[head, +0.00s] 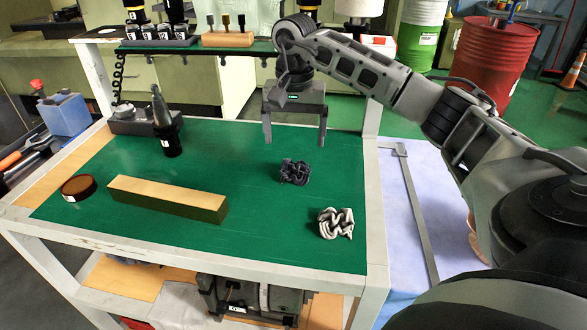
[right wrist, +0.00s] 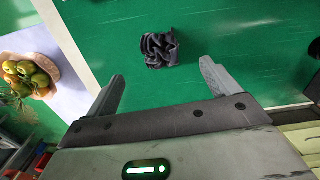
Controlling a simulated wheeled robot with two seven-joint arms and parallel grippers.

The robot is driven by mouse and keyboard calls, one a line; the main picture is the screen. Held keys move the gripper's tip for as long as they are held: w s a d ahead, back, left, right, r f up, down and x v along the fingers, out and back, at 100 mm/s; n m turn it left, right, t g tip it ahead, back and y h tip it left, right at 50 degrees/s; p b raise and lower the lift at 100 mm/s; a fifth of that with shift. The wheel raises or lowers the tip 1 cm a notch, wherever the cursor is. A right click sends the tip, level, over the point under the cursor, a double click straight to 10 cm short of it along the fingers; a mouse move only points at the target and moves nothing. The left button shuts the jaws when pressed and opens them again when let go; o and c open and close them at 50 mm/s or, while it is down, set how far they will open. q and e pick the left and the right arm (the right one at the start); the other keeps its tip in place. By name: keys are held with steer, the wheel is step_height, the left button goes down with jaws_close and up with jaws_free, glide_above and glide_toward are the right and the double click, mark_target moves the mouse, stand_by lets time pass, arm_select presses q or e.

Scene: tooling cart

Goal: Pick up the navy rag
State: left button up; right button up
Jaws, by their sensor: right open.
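The navy rag (head: 295,172) is a dark crumpled cloth lying on the green top of the cart, right of its middle. It also shows in the right wrist view (right wrist: 159,50), ahead of and between the fingertips. My right gripper (head: 295,140) is open and empty, hanging fingers-down above and a little behind the rag in the head view. Its two fingers show apart in the right wrist view (right wrist: 162,75). The rag is not between closed jaws and nothing touches it. My left gripper is in neither view.
A pale crumpled rag (head: 336,223) lies nearer the front right edge. A raised shelf (head: 200,46) with tool holders runs along the back.

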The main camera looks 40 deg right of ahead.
mark_target(296, 165)
steer(key=f, duration=0.4)
steer(key=f+p, duration=0.1)
steer(key=f, duration=0.3)
steer(key=shift+d+f, duration=0.2)
steer(key=shift+f, duration=0.15)
steer(key=shift+w, duration=0.1)
steer(key=c, duration=1.1)
